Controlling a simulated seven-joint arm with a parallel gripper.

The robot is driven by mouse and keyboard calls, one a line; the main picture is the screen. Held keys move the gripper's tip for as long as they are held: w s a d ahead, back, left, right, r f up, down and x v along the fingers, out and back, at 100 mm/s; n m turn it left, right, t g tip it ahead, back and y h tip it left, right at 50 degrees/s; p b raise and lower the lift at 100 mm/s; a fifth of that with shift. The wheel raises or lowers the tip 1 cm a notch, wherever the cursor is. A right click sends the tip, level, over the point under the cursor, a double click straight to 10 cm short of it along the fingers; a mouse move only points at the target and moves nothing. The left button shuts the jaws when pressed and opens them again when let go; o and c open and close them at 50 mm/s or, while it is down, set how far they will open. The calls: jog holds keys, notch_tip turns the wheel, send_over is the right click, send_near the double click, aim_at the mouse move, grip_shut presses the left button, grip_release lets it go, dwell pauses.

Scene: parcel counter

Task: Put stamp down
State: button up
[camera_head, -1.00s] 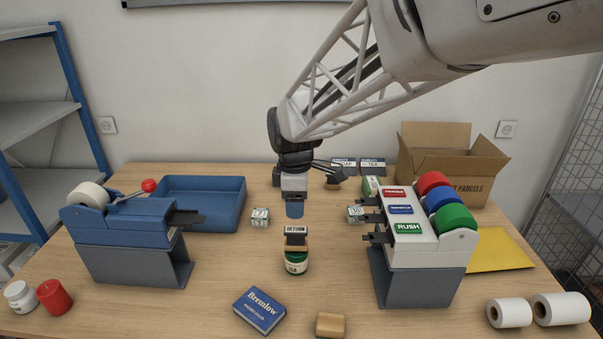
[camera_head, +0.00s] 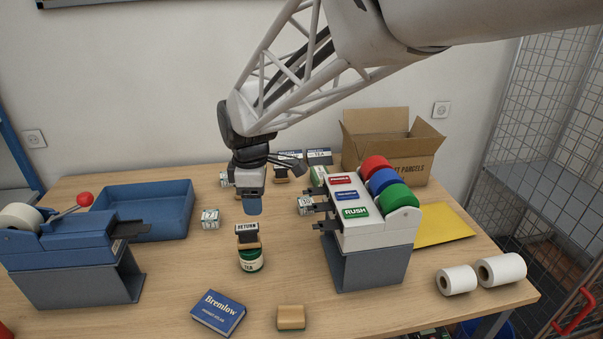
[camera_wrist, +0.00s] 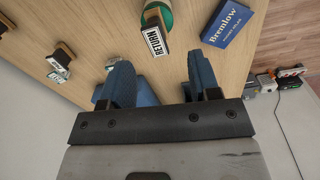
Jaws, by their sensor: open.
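The RETURN stamp (camera_head: 248,239), dark with a white label and a wooden part, sits on top of a green jar (camera_head: 250,262) in the middle of the table. My gripper (camera_head: 252,205) hangs above and slightly behind it, with blue fingers. In the wrist view, my gripper (camera_wrist: 160,72) has its fingers spread with nothing between them. The stamp (camera_wrist: 156,40) shows beyond the fingertips, apart from them, with the green jar (camera_wrist: 163,8) partly hidden behind it.
A label dispenser (camera_head: 365,215) stands close at right, and a blue tape dispenser (camera_head: 75,250) at left. Behind are a blue tray (camera_head: 150,215) and an open carton (camera_head: 395,155). Small boxes stand near the gripper.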

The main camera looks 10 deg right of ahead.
jog(key=s+d+r+m+t, duration=0.1)
jog(key=s+d+m, duration=0.7)
jog(key=s, duration=0.4)
jog(key=s+d+r+m+t, duration=0.1)
jog(key=s+d+m, duration=0.7)
jog(key=s+d, duration=0.2)
jog(key=shift+s+d+m, duration=0.3)
jog(key=shift+s+d, duration=0.1)
jog(key=shift+s, duration=0.5)
